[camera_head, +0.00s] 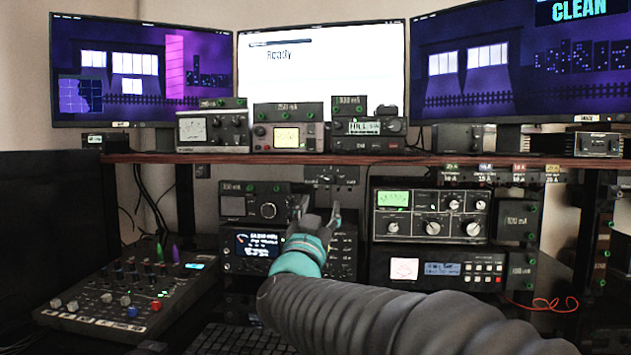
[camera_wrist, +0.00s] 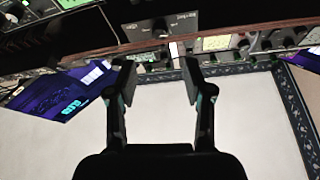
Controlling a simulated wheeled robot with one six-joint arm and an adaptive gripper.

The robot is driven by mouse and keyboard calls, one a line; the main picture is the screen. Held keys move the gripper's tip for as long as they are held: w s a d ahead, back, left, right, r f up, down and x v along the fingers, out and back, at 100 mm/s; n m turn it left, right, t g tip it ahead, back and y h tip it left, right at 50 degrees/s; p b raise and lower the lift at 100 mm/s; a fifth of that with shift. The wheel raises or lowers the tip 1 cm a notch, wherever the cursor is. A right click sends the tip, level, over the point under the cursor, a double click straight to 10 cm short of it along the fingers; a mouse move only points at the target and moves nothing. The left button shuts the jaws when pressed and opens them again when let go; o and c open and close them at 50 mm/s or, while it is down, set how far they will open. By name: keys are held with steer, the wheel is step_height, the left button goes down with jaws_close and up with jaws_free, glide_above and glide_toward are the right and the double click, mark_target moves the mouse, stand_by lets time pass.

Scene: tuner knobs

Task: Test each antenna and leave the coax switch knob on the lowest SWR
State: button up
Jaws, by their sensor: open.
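A small dark panel that looks like the coax switch (camera_head: 326,176) hangs under the shelf, just beyond my gripper (camera_head: 320,212). In the wrist view, a black knob (camera_wrist: 161,29) sits on a grey plate (camera_wrist: 192,22) with small lettering I cannot read. My gripper (camera_wrist: 157,72) is open and empty, its two fingers apart and short of the knob, not touching it. Meters that may show SWR are a green-lit one (camera_head: 393,198) on the right tuner and a yellow-lit one (camera_head: 287,139) on the shelf. Their needle readings are too small to tell.
A brown shelf (camera_head: 250,160) runs above my gripper with radios and monitors on it. A radio with a blue display (camera_head: 258,245) stands below left. A mixer (camera_head: 128,297) lies at the left. A red wire (camera_head: 552,304) curls at the right.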

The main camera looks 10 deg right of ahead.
mark_target(330, 180)
steer(key=p+x, duration=0.1)
steer(key=x, duration=1)
steer(key=shift+p, duration=0.3)
jaws_close()
